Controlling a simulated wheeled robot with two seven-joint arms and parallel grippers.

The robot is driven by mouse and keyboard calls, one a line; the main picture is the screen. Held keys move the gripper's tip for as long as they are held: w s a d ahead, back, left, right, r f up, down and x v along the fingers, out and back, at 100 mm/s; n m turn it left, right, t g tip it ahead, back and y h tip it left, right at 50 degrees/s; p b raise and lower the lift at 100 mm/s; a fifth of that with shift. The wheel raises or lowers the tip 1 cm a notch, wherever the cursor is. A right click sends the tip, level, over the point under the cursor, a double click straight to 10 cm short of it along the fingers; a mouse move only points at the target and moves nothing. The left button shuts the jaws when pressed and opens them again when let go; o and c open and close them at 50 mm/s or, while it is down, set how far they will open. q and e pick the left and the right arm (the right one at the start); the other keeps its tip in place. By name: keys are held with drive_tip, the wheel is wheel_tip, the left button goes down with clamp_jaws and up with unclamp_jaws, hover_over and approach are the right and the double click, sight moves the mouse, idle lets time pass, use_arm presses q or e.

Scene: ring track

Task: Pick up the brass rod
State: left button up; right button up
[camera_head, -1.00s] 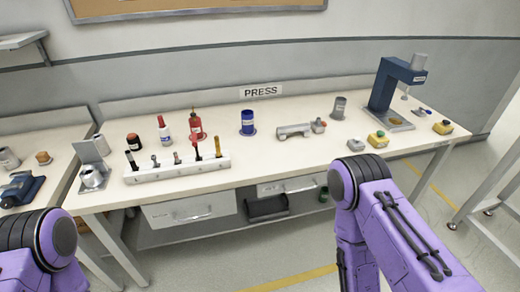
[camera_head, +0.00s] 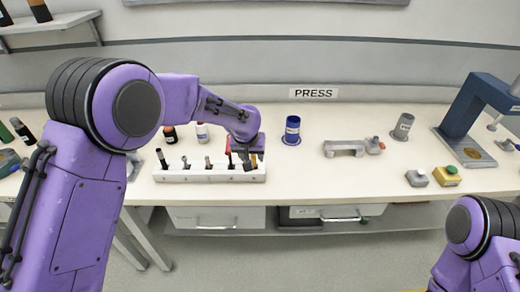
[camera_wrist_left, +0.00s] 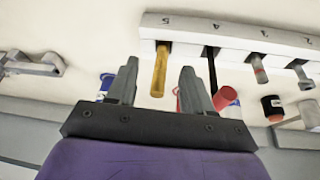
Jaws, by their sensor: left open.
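The brass rod (camera_wrist_left: 160,70) stands in the slot marked 5 of the white rack (camera_wrist_left: 226,36). In the head view the rack (camera_head: 210,176) is on the bench, and the rod is mostly hidden by my left gripper (camera_head: 249,163) at the rack's right end. In the left wrist view my left gripper (camera_wrist_left: 158,82) is open, and the rod appears between its two fingers. No contact between fingers and rod is visible. My right arm shows at the lower right of the head view; its gripper is out of frame.
Several other tools stand in the rack left of the rod, a black one (camera_wrist_left: 212,70) closest. A blue cup (camera_head: 292,130) and a grey fixture (camera_head: 345,147) are to the right. A blue press (camera_head: 470,110) stands far right.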

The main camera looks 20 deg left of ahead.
sight(254, 156)
use_arm(q)
drive_tip(key=shift+y, duration=0.3)
drive_tip(key=w+f+p, duration=0.2)
drive_tip(key=w+f, duration=0.1)
drive_tip(key=w+a+f+p, duration=0.1)
drive_tip(key=w+f, duration=0.1)
drive_tip(key=shift+w+f, duration=0.1)
drive_tip(key=shift+f, duration=0.1)
clamp_jaws()
